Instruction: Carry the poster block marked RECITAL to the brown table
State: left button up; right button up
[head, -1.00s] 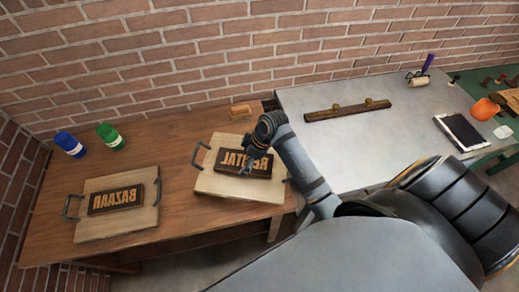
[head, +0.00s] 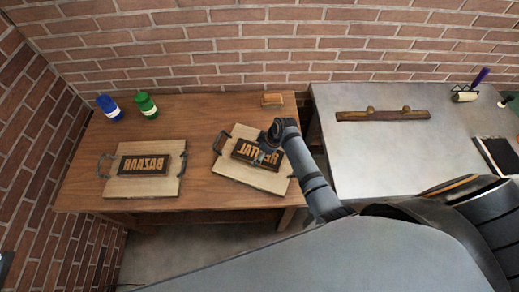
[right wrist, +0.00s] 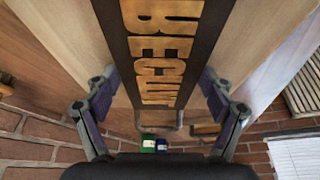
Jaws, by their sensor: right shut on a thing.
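The dark poster block marked RECITAL in mirrored orange letters (head: 243,149) is at a pale wooden board with dark handles (head: 231,168), on the brown table (head: 203,190). I cannot tell whether the block rests on the board or is just above it. My right gripper (head: 264,157) is shut on the block, covering some of its letters. In the right wrist view the block (right wrist: 160,50) lies between the two fingers of the gripper (right wrist: 160,85). My left gripper is not in view.
A BAZAAR block (head: 143,165) lies on another handled board (head: 145,187) at left. A grey table (head: 370,150) at right holds a wooden bar (head: 382,115).

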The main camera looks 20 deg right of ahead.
jog(key=shift+r, duration=0.1)
jog(key=o, duration=1.7)
jog(key=shift+s, duration=0.1)
jog(key=shift+d+r, duration=0.1)
jog(key=shift+r, duration=0.1)
jog(key=b+v, duration=0.1)
jog(key=v, duration=1)
jog(key=shift+r, duration=0.25)
jog(key=shift+s+f, duration=0.1)
jog(key=shift+s, duration=0.05)
